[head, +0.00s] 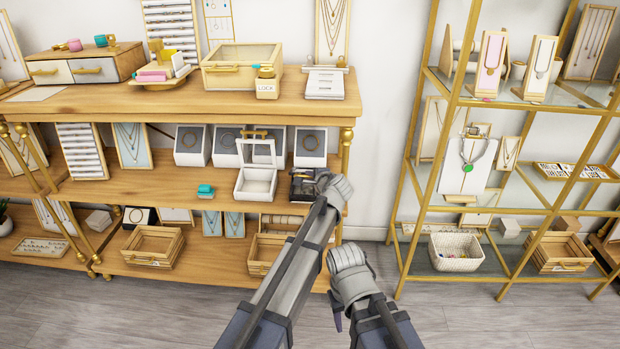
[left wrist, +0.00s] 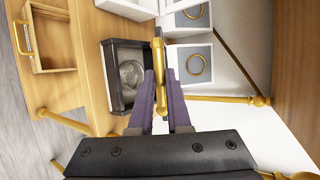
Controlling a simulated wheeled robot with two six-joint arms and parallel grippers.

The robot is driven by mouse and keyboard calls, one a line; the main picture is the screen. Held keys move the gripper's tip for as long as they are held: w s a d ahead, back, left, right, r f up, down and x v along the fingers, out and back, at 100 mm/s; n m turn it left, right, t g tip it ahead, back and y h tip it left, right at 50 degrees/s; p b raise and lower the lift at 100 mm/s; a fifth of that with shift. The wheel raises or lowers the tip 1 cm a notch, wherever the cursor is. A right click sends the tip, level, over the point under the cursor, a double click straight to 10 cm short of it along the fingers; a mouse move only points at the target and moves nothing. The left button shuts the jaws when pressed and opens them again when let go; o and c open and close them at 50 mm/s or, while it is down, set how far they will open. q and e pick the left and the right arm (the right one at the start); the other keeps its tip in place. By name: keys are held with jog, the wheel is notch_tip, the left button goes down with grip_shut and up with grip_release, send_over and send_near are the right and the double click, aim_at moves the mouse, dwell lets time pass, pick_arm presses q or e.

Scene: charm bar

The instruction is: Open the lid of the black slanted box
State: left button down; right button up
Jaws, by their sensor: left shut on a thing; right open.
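The black slanted box (head: 301,187) sits on the middle shelf near its right end, partly hidden by my left arm in the head view. In the left wrist view the box (left wrist: 108,78) shows a dark frame around a greyish pane or inside with a round shape. A gold bar handle (left wrist: 158,45) runs along its edge. My left gripper (left wrist: 163,78) is shut on this handle. In the head view my left gripper (head: 320,180) is at the box. How far the lid is raised I cannot tell. My right gripper (head: 337,315) is open, low in front of the shelves.
A white box (head: 257,184) with its lid raised stands just left of the black box. White ring boxes (head: 310,147) stand behind. The top shelf (head: 220,103) is above, and a gold shelf post (head: 346,150) is on the right. The floor (head: 450,320) at right front is clear.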

dwell(0.3)
pick_arm(q)
jog(key=c, duration=0.9)
grip_release()
jog(key=shift+o, duration=0.2)
